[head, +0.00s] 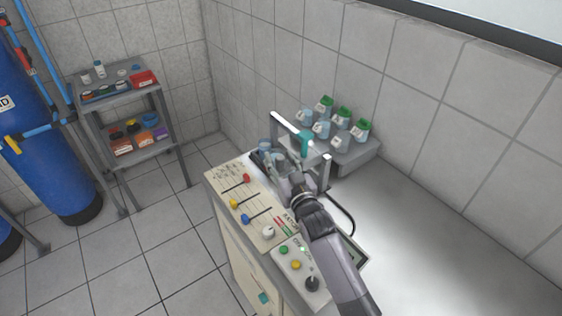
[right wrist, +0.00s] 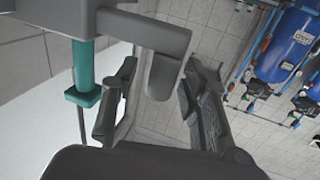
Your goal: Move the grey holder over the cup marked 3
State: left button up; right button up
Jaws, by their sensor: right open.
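My right gripper (head: 278,172) is at the small grey gantry frame (head: 326,176) on the bench. In the right wrist view my right gripper (right wrist: 155,98) is open, with its two fingers apart on either side of the grey holder (right wrist: 163,76). The holder is an angled grey arm beside a teal rod (right wrist: 84,72); contact with the fingers cannot be told. The teal part (head: 304,143) also shows on the gantry in the head view. Small cups (head: 265,147) stand under the gantry, partly hidden by my gripper. No number on them is readable. My left gripper is out of view.
A panel with coloured sliders (head: 240,200) lies left of my right arm, with a button box (head: 300,272) in front. Jugs and green-capped bottles (head: 342,115) stand on a grey rack behind the gantry. The bench (head: 440,240) is clear to the right.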

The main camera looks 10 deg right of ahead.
jog(key=s+d, duration=0.1)
jog(key=s, duration=1.1)
jog(key=shift+d, duration=0.25)
